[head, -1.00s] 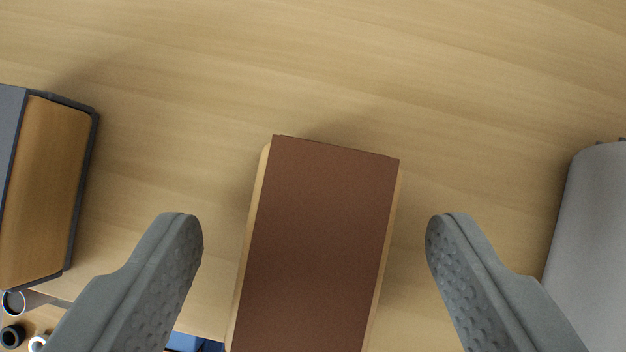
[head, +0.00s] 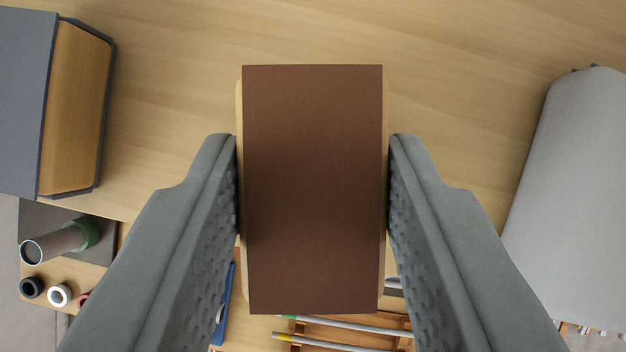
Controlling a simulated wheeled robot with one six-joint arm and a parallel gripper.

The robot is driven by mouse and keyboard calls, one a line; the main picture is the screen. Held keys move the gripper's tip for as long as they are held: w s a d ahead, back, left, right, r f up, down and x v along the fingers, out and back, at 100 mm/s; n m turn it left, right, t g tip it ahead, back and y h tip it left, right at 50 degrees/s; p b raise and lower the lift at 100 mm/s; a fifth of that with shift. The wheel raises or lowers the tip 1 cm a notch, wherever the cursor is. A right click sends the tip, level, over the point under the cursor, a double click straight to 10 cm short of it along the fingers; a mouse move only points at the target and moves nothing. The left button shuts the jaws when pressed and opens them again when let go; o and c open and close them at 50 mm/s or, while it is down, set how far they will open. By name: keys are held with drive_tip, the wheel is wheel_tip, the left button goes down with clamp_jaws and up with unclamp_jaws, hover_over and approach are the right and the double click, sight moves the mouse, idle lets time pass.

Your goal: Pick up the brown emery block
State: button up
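The brown emery block (head: 312,190) is a rectangular block with a dark brown top face and pale wooden-coloured sides. It stands upright in the picture, in the middle of the head view. My gripper (head: 313,145) has one grey finger on each side of it. Both fingertips lie against or very close to the block's long sides, with no clear gap showing. The block appears held between the fingers. Its underside is hidden, so I cannot tell whether it is off the table.
A grey box with a wooden front (head: 75,110) is at the left. A grey rounded object (head: 575,170) is at the right. Below left, a dark cylinder with a green band (head: 65,242) lies near several small rings. Pencil-like sticks (head: 345,325) show below the block. The wooden table behind is clear.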

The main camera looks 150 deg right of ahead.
sight(311, 223)
drive_tip(key=shift+w+r, duration=0.1)
drive_tip(key=shift+r, duration=2.5)
drive_tip(key=s+d, duration=0.2)
drive_tip(key=s, duration=0.7)
drive_tip(key=s+d, duration=0.3)
drive_tip(key=s, duration=0.7)
drive_tip(key=shift+d, duration=0.2)
drive_tip(key=o, duration=0.3)
drive_tip(key=shift+c, duration=0.9)
